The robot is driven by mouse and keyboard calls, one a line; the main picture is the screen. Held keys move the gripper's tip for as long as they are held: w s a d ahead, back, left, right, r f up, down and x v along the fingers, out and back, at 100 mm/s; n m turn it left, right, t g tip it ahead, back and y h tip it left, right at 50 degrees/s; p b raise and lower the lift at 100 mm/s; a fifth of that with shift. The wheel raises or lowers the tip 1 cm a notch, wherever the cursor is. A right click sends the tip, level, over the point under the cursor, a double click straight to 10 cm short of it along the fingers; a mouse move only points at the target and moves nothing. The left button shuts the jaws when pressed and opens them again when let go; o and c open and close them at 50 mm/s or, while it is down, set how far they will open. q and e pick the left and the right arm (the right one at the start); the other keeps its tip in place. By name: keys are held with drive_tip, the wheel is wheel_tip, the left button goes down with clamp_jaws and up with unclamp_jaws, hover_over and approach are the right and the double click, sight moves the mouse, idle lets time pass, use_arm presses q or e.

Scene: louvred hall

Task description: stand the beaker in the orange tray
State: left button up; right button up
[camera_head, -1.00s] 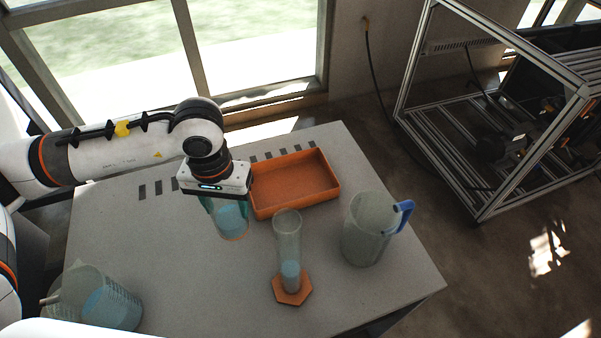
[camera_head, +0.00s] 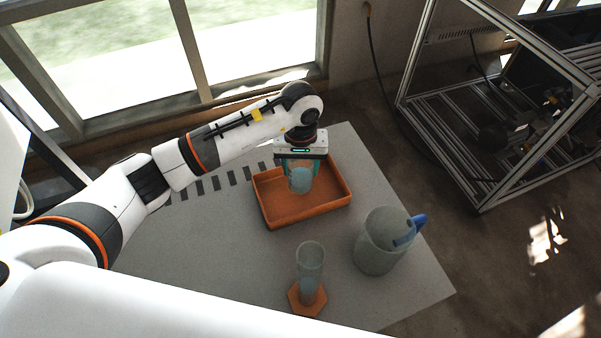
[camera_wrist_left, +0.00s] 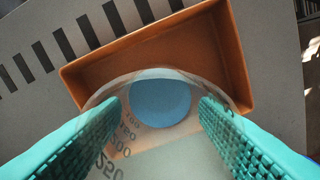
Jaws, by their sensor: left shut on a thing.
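The beaker (camera_head: 300,182) is clear, with blue liquid in the bottom and volume marks on its wall. My left gripper (camera_head: 302,172) is shut on it and holds it upright, within the outline of the orange tray (camera_head: 288,212). In the left wrist view, the teal fingers of the left gripper (camera_wrist_left: 160,115) lie on both sides of the beaker (camera_wrist_left: 160,100), and the tray (camera_wrist_left: 215,45) shows behind it. I cannot tell whether the beaker's base touches the tray floor. The tray is otherwise empty. My right gripper is not in view.
A clear cylinder with an orange hexagonal foot (camera_head: 307,298) stands in front of the tray. A jug with a blue handle (camera_head: 380,245) stands to the right. A metal frame (camera_head: 470,130) stands beyond the table.

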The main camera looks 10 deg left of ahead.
use_arm(q)
wheel_tip(320, 180, down, 4)
drive_tip(key=shift+r+p, duration=0.15)
drive_tip(key=shift+p, duration=0.2)
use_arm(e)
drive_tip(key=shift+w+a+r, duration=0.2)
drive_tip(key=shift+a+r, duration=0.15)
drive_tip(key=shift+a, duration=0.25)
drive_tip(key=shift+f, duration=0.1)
use_arm(q)
drive_tip(key=shift+f+b, duration=0.2)
drive_tip(key=shift+b, duration=0.1)
drive_tip(key=o, duration=1.1)
drive_tip(key=shift+c, duration=0.2)
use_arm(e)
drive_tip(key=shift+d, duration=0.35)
use_arm(q)
drive_tip(key=shift+r, duration=0.1)
